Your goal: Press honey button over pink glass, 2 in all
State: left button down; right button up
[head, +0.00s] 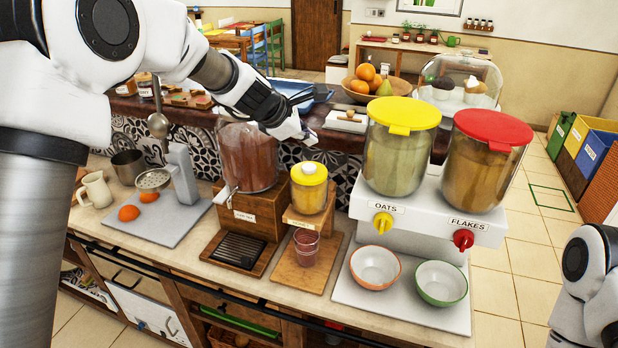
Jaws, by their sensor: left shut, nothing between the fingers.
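A small honey-coloured jar (309,198) with a yellow cap (309,169) sits on a wooden stand (301,222). The cap looks like the button, though no label on it can be read. A pink glass (306,247) stands upright on the stand's wooden base, below the jar. My left gripper (306,138) is shut and empty. It appears above and behind the yellow cap, apart from it. My right arm shows at the right edge, and its gripper is out of view.
A tall dispenser with dark red contents (248,155) stands left of the jar. At right are the oats dispenser (397,155) and flakes dispenser (482,165), with two bowls below, one orange-rimmed (375,267) and one green-rimmed (441,284). A grey board (160,222) lies left.

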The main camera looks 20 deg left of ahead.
aim_at(313, 165)
pick_arm(q)
notch_tip(313, 165, down, 4)
jog(key=b, duration=0.2)
jog(key=shift+f+b, duration=0.1)
jog(key=shift+b, duration=0.2)
pick_arm(e)
notch_tip(313, 165, down, 4)
pick_arm(q)
jog(key=shift+f, duration=0.2)
pick_arm(e)
jog(key=shift+f, duration=0.1)
dwell(0.5)
pick_arm(q)
jog(key=shift+f+b, duration=0.3)
jog(key=shift+b, duration=0.1)
pick_arm(e)
jog(key=shift+f, duration=0.25)
pick_arm(q)
jog(key=shift+f+b, duration=0.6)
jog(key=shift+f, duration=0.05)
pick_arm(e)
jog(key=shift+f, duration=0.55)
pick_arm(q)
jog(key=shift+r+p, duration=1.1)
pick_arm(e)
jog(key=shift+r, duration=1.1)
